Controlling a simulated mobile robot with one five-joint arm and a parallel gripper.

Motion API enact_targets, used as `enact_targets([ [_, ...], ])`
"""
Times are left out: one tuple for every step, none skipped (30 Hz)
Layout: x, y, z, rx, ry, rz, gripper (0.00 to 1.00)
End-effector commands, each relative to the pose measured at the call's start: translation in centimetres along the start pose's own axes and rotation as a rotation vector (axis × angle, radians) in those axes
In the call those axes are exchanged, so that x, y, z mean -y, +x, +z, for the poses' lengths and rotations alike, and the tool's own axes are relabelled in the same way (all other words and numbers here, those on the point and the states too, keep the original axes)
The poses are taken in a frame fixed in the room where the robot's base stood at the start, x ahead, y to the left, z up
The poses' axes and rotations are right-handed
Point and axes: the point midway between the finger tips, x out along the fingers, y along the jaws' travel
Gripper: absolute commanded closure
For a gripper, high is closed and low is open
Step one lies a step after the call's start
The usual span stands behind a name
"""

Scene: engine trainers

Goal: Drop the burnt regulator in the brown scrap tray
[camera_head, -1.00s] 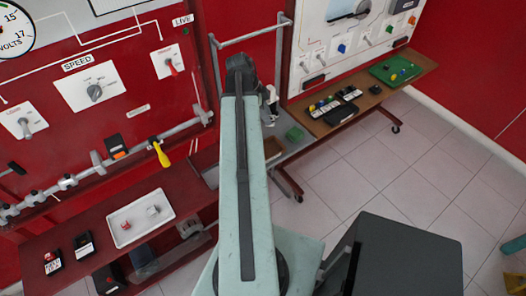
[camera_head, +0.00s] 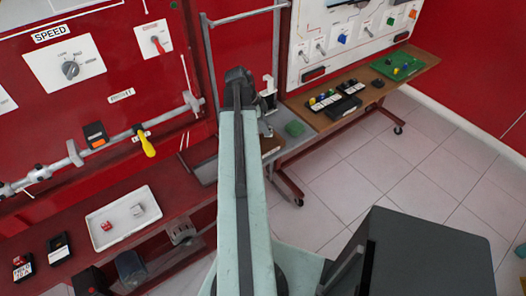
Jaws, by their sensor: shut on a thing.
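My arm rises through the middle of the picture, and its far end hides my gripper and whatever it holds. I cannot make out the burnt regulator. A brown tray (camera_head: 271,153), which fits the scrap tray, shows only in part just right of my arm, on the grey bench between the two trainers. My arm covers its left side, and I cannot see what lies in it.
A white tray (camera_head: 124,217) with a red and a grey block is on the left bench. A wooden bench (camera_head: 350,93) stands right. Tiled floor is clear at right.

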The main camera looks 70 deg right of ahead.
Motion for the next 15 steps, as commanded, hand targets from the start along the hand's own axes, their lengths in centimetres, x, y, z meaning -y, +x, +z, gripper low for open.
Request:
enact_targets([
  [0.00, 0.72, 0.31, 0.000, 0.000, 0.000, 1.00],
  [0.00, 0.77, 0.33, 0.000, 0.000, 0.000, 1.00],
  [0.00, 0.75, 0.33, 0.000, 0.000, 0.000, 1.00],
  [0.00, 0.71, 0.32, 0.000, 0.000, 0.000, 1.00],
  [0.00, 0.65, 0.30, 0.000, 0.000, 0.000, 1.00],
  [0.00, 0.58, 0.28, 0.000, 0.000, 0.000, 1.00],
  [0.00, 0.56, 0.27, 0.000, -0.001, 0.000, 1.00],
  [0.00, 0.55, 0.27, 0.000, -0.001, 0.000, 1.00],
  [0.00, 0.54, 0.28, 0.000, -0.001, 0.000, 1.00],
  [0.00, 0.54, 0.28, 0.000, -0.001, 0.000, 0.62],
  [0.00, 0.53, 0.28, 0.000, -0.001, 0.000, 0.53],
  [0.00, 0.53, 0.29, 0.000, -0.001, 0.000, 0.44],
  [0.00, 0.53, 0.29, 0.000, -0.001, 0.000, 0.44],
  [0.00, 0.53, 0.30, 0.000, -0.001, 0.000, 0.44],
  [0.00, 0.53, 0.30, 0.000, -0.001, 0.000, 0.44],
])
